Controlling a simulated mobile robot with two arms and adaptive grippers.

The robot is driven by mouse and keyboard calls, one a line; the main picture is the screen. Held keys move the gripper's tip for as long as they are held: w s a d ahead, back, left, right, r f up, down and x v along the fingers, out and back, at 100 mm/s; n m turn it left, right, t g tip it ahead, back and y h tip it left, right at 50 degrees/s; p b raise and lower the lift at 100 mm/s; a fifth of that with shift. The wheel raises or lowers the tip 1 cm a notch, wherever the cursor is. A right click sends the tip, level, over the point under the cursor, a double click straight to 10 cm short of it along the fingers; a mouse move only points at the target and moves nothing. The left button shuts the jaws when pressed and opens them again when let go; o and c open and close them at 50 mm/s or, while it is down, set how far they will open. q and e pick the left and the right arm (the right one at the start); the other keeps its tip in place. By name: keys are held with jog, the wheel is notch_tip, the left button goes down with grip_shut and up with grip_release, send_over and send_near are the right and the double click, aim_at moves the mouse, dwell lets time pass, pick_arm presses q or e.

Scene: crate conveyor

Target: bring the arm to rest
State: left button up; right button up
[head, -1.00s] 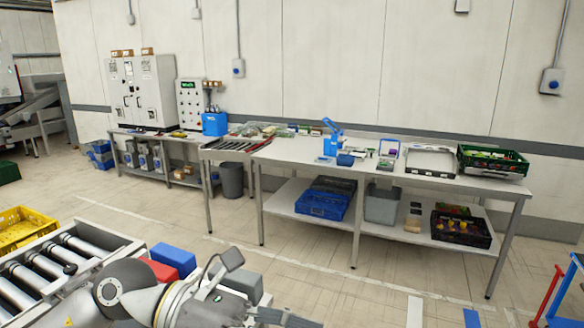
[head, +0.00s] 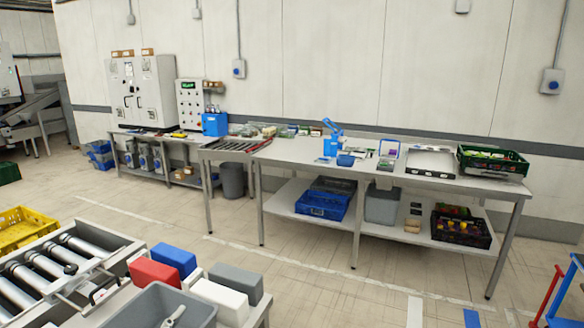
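Neither of my grippers shows in the head view, and no part of my arms is visible. The roller conveyor (head: 60,262) lies at the lower left. Next to it a grey bin (head: 150,306) stands on a work surface at the bottom edge, with a light-coloured object (head: 174,315) inside. A red box (head: 155,273), a blue box (head: 174,260), a white box (head: 219,301) and a grey box (head: 236,283) sit close around the bin.
A yellow crate (head: 24,230) is at the left. A long metal table (head: 300,151) stands by the wall with a green crate (head: 493,160) on it and a blue crate (head: 322,206) on its lower shelf. Open floor (head: 310,262) lies between. A blue and red cart (head: 563,300) is at the lower right.

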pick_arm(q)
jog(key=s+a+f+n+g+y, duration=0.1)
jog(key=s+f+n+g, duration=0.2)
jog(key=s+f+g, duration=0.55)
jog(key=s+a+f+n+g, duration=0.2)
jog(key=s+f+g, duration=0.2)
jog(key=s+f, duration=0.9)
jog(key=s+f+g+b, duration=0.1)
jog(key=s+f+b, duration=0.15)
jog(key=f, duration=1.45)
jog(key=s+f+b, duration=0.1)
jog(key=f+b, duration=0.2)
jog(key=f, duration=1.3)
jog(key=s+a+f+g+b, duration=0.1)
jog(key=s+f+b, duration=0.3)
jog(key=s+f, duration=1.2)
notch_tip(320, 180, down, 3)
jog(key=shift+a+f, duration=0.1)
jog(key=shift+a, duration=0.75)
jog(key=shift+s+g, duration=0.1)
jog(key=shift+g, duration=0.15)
